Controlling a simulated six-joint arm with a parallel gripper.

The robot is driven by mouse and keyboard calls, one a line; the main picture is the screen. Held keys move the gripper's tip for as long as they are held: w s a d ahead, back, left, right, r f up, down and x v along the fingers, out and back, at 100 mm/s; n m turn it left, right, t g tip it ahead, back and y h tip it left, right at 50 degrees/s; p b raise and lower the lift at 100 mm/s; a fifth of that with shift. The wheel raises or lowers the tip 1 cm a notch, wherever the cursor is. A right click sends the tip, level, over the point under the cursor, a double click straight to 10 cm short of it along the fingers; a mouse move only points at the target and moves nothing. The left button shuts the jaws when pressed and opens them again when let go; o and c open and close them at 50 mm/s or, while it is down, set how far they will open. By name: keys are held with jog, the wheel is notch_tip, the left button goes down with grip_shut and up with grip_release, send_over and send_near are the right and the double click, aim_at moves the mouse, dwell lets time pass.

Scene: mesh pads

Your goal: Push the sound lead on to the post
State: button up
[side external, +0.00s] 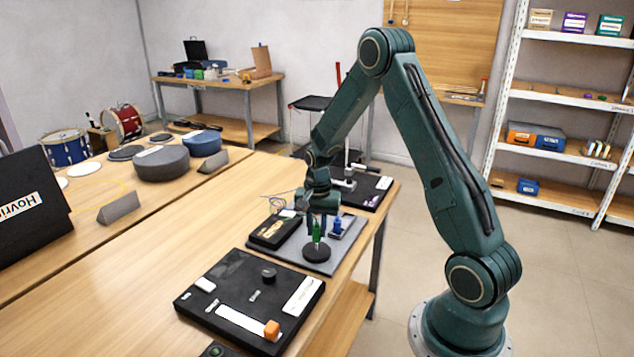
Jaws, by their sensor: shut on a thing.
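My gripper (320,207) points down over the grey mat (318,266) and is shut. A small green upright piece (316,232) shows right below its jaws and looks like the end of the sound lead. It is over a round black base (316,252). The post is too small and too covered to tell apart from the green piece. I cannot tell whether they touch. A small blue piece (337,227) stands just to the right on the mat.
A black box (272,232) with thin wires lies left of the gripper. A black panel (232,290) with a white strip and orange block lies in front. Another black panel (375,190) lies behind. The table's right edge is close. Bare wood (170,245) lies to the left.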

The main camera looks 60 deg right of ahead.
aim_at(317, 236)
jog(key=shift+f, duration=1.55)
jog(key=o, duration=0.9)
jog(key=shift+c, duration=0.2)
jog(key=shift+r, duration=0.1)
notch_tip(317, 236, up, 14)
jog(key=shift+s+f, duration=0.1)
jog(key=shift+f, duration=0.15)
jog(key=shift+r, duration=0.15)
